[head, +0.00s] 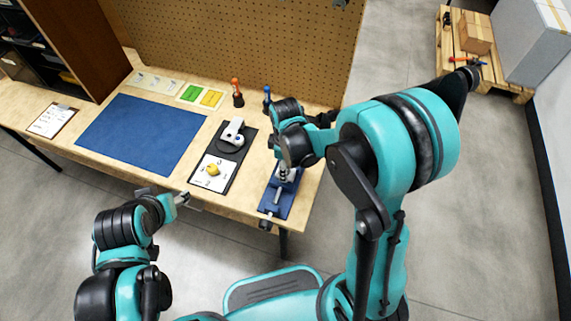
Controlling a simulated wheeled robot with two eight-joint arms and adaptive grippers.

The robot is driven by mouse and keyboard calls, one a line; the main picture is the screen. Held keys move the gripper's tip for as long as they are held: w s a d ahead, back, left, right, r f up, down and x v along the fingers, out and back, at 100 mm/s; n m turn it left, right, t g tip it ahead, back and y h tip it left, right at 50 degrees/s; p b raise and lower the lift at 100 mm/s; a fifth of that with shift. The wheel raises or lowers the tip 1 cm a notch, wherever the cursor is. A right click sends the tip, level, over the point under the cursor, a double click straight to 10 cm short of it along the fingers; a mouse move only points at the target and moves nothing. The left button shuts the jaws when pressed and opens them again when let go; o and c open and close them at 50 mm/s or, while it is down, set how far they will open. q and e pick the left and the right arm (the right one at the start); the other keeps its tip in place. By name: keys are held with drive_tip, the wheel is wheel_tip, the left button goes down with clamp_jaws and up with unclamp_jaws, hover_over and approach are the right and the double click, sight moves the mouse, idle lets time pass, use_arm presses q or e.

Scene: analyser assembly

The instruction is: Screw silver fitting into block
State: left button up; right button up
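A blue vise-like fixture (277,203) stands at the table's right front corner. Small silver-grey parts (284,173) show on it; I cannot tell the fitting from the block at this size. My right gripper (285,166) points down right over these parts, and its own wrist hides most of its fingers. I cannot tell whether it grips the fitting. My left gripper (184,200) hangs just off the table's front edge, away from the fixture, with nothing visible in it; its finger gap is too small to judge.
A black tray (249,134) left of the fixture carries a white device (232,133) and a yellow part (212,170) on a white card. Orange-handled (236,90) and blue-handled (267,95) tools stand behind. A blue mat (140,135) lies bare. A pegboard (240,45) rises at the back.

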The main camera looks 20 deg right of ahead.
clamp_jaws()
drive_tip(key=m, duration=0.6)
drive_tip(key=shift+b, duration=0.35)
drive_tip(key=o, duration=0.5)
unclamp_jaws()
drive_tip(key=shift+o, duration=0.2)
drive_tip(key=shift+r, duration=0.1)
drive_tip(key=shift+r+p, duration=2.75)
drive_tip(key=shift+r, duration=0.7)
